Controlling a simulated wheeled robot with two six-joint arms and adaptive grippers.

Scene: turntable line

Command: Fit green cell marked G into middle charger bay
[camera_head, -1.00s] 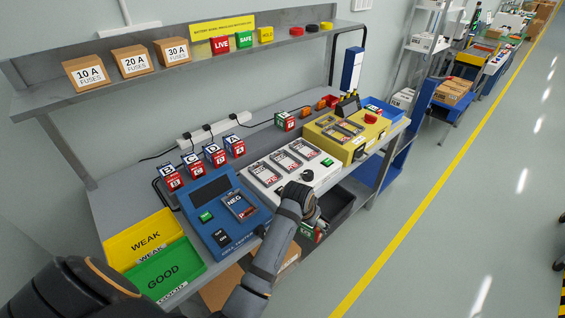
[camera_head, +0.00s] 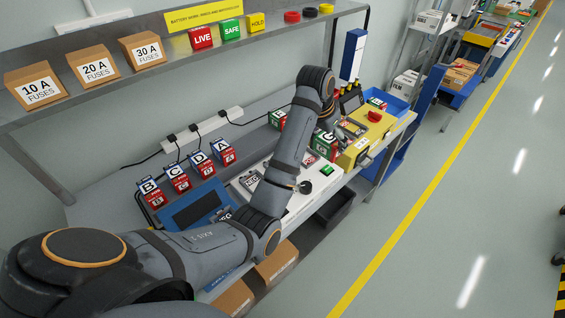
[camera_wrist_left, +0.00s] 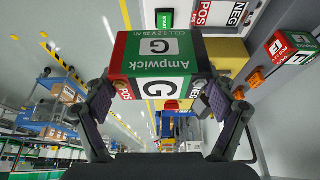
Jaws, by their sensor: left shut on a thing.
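The green cell marked G (camera_head: 325,144), with red and dark ends, is in my left gripper (camera_head: 327,122). In the left wrist view the cell (camera_wrist_left: 158,50) spans the two fingers of the gripper (camera_wrist_left: 160,82), its G label facing the camera. In the head view it is in the air near the right end of the white charger unit (camera_head: 318,187) and the yellow unit. My left arm covers much of the white unit, so its middle bay is hidden or unclear there. POS and NEG bay markings (camera_wrist_left: 215,12) show at the top of the wrist view. My right gripper is not in view.
Cells B, C, D and A (camera_head: 178,180) stand in a row behind the blue tester (camera_head: 195,207). Another cell (camera_head: 277,119) stands behind my arm. The yellow unit (camera_head: 352,155) is right of the charger. A shelf (camera_head: 200,63) with fuse boxes overhangs the bench.

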